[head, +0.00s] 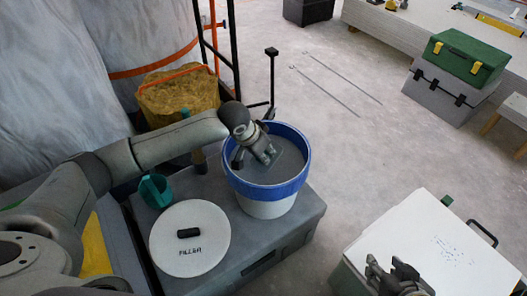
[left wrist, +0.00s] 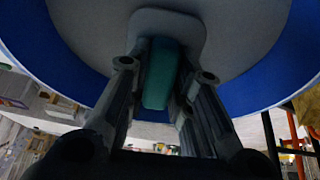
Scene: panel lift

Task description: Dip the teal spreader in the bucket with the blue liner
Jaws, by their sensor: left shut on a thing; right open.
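The bucket with the blue liner (head: 266,204) stands on a grey box, with grey filler (head: 262,174) inside. My left gripper (head: 266,157) reaches down into the bucket's mouth. In the left wrist view it is shut on the teal spreader (left wrist: 160,75), whose teal handle sits between the two fingers. A pale grey rounded plate shows beyond the handle against the filler; how deep it sits I cannot tell. In the head view the gripper mostly hides the spreader. My right gripper (head: 395,272) is open and empty at the bottom right, over a white-topped case.
A round white lid marked FILLER (head: 189,238) and a teal holder (head: 155,190) lie left of the bucket on the grey box (head: 285,238). A black upright stand (head: 272,80) rises close behind the bucket. The white-topped case (head: 440,235) stands right; floor between is clear.

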